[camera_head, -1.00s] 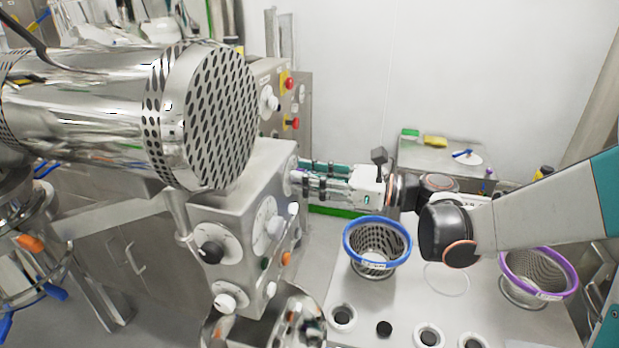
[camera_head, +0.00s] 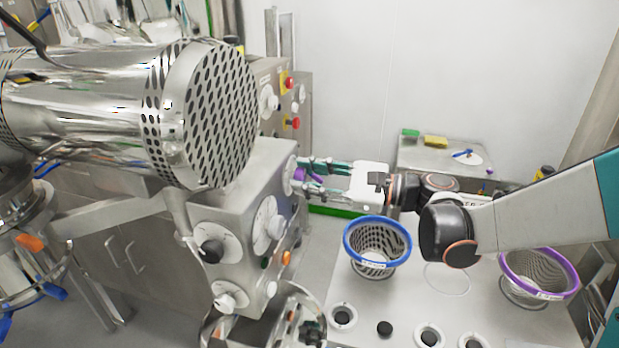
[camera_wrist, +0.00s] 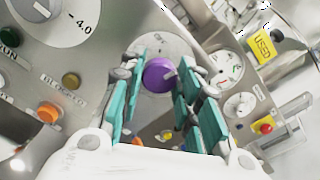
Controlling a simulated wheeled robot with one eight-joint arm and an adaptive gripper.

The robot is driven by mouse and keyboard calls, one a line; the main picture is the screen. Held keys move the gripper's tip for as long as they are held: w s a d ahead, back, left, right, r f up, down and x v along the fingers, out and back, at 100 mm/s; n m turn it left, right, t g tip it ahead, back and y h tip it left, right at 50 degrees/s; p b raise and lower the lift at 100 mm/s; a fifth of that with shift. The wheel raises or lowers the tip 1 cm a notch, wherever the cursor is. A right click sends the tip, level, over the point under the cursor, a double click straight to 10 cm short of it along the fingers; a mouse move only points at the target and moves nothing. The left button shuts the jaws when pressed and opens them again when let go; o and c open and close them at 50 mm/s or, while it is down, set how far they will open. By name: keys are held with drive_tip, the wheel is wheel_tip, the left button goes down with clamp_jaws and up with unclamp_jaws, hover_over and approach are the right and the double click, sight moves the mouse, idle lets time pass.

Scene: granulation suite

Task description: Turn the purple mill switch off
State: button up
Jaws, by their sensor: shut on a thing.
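The purple mill switch (camera_wrist: 158,75) is a round knob on a pale dial plate on the steel control panel. In the wrist view it sits between the teal finger pads of my gripper (camera_wrist: 160,88). In the head view a bit of the purple switch (camera_head: 300,174) shows between the fingertips of my gripper (camera_head: 302,172) at the right side of the machine panel. My gripper is shut on the switch. A light pointer mark shows on the knob's right side, but its exact setting cannot be read.
A large perforated steel drum (camera_head: 208,115) stands at left. Other dials (camera_head: 268,225) and an orange button (camera_head: 286,257) are on the same panel. A blue-rimmed basket (camera_head: 377,228) and a purple-rimmed basket (camera_head: 540,290) stand on the steel table below my arm.

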drive_tip(key=n, duration=0.5)
drive_tip(key=shift+f+n, duration=0.1)
drive_tip(key=shift+n, duration=0.2)
drive_tip(key=n, duration=0.5)
drive_tip(key=shift+n, duration=0.3)
drive_tip(key=shift+s, duration=0.1)
drive_tip(key=o, duration=1.1)
drive_tip(key=shift+c, duration=0.2)
drive_tip(key=shift+d, duration=0.1)
drive_tip(key=v, duration=1.1)
drive_tip(key=shift+d, duration=0.35)
drive_tip(key=shift+s, duration=0.15)
